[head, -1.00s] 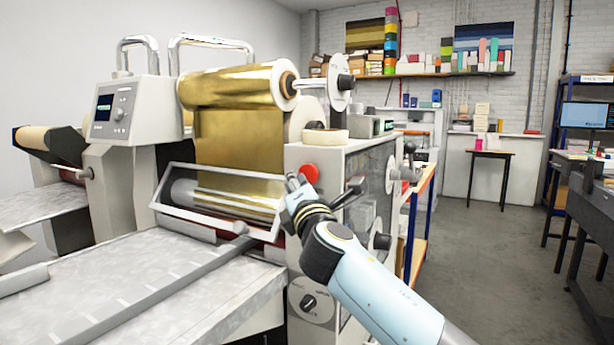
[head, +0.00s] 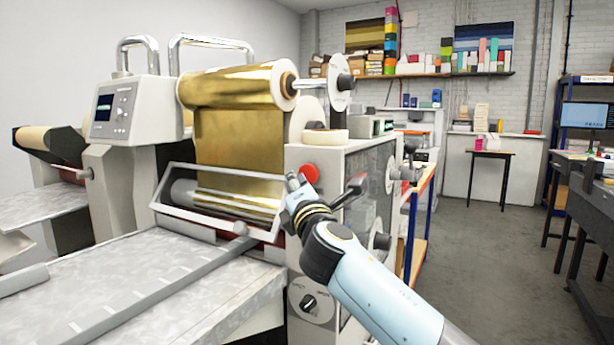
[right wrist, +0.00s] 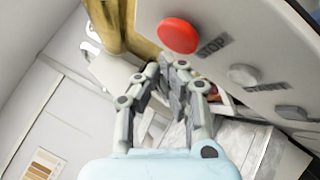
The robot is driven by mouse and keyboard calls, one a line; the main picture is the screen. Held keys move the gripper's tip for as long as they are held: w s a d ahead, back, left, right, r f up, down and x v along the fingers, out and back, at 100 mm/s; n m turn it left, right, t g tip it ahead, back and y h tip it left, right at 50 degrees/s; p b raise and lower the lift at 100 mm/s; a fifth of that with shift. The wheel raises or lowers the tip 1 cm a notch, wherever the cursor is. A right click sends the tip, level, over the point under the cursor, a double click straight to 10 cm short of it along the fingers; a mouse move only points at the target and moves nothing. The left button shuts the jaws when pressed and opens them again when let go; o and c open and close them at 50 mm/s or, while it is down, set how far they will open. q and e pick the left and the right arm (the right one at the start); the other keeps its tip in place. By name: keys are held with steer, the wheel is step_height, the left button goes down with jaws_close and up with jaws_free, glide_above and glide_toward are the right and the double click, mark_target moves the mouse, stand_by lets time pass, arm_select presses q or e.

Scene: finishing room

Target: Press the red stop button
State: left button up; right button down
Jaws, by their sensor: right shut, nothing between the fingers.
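The red stop button (head: 310,172) is on the front panel of the foil machine, near its top edge. In the right wrist view the red button (right wrist: 178,36) shows as a round disc with the word STOP beside it. My right gripper (head: 293,181) is shut and empty, just left of and below the button in the head view. In the right wrist view the fingertips (right wrist: 172,72) are below the button, with a gap in the picture between them. Whether they touch the panel I cannot tell. My left gripper is not in view.
Two grey controls, one round (right wrist: 244,75) and one farther right (right wrist: 292,112), sit beside the button on the panel. A gold foil roll (head: 235,85) and a framed guard (head: 215,205) are left of my gripper. A dial (head: 308,301) is lower down. Open floor lies right.

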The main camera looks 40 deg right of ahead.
steer(key=shift+d, duration=0.15)
steer(key=shift+w+d, duration=0.2)
steer(key=shift+d, duration=0.05)
steer(key=shift+w+d, duration=0.15)
steer(key=shift+d, duration=0.2)
stand_by(0.7)
steer(key=shift+a, duration=0.1)
steer(key=shift+s+a, duration=0.35)
steer(key=shift+a, duration=0.3)
steer(key=shift+s+a, duration=0.3)
steer(key=shift+a, duration=0.45)
steer(key=shift+s+a, duration=0.35)
steer(key=shift+a, duration=0.45)
steer(key=shift+s+a, duration=0.3)
steer(key=shift+a, duration=0.45)
